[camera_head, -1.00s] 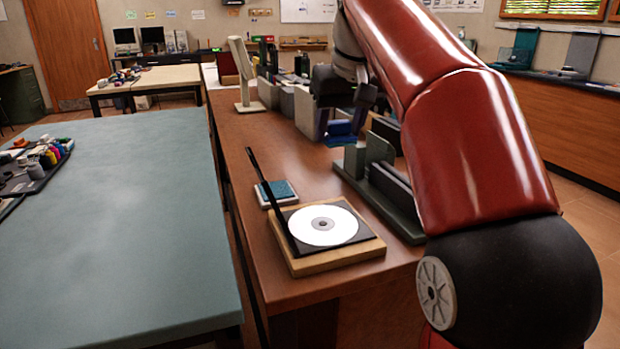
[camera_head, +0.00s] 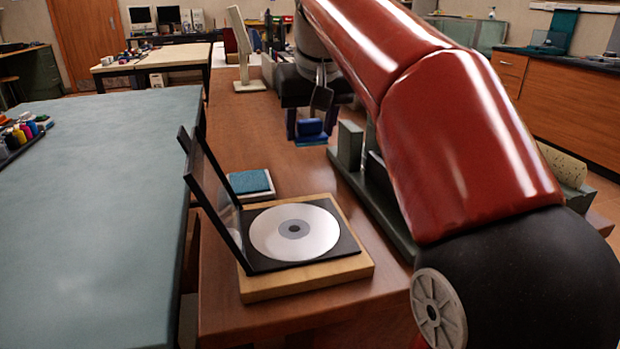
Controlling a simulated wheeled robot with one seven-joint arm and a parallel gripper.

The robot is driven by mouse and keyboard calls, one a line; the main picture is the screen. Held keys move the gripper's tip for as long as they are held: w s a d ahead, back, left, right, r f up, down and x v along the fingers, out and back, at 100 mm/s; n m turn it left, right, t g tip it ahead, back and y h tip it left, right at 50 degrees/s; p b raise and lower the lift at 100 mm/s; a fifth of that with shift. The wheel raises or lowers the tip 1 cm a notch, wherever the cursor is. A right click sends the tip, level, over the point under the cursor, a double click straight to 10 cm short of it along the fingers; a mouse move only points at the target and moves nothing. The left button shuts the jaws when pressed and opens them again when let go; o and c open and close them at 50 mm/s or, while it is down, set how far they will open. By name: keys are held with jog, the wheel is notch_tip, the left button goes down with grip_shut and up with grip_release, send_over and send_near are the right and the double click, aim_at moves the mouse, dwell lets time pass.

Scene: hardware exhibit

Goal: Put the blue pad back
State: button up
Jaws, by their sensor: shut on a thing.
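My gripper (camera_head: 310,116) hangs over the brown wooden bench at the upper middle, below my red arm. It is shut on a small blue pad (camera_head: 310,131), held above the bench top; the fingers partly hide it. A flat teal-blue pad (camera_head: 249,181) sits in a shallow white tray (camera_head: 262,196) on the bench, behind the disc case. My gripper is behind and to the right of that tray, apart from it.
An open black disc case with a white disc (camera_head: 294,230) stands on a wooden block (camera_head: 310,281) in front, its lid upright at left. A grey-green slotted rack (camera_head: 350,146) is right of my gripper, partly behind my arm. A teal table (camera_head: 90,220) lies left.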

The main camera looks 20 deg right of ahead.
aim_at(317, 119)
notch_tip(317, 119, down, 8)
jog(key=shift+r+b, duration=0.1)
jog(key=shift+b, duration=0.75)
jog(key=o, duration=0.9)
jog(key=shift+r, duration=0.1)
jog(key=p+v, duration=0.2)
jog(key=v, duration=0.8)
jog(key=shift+r, duration=0.25)
jog(key=shift+s+r+p, duration=0.3)
jog(key=shift+r+p, duration=0.05)
jog(key=shift+r, duration=0.25)
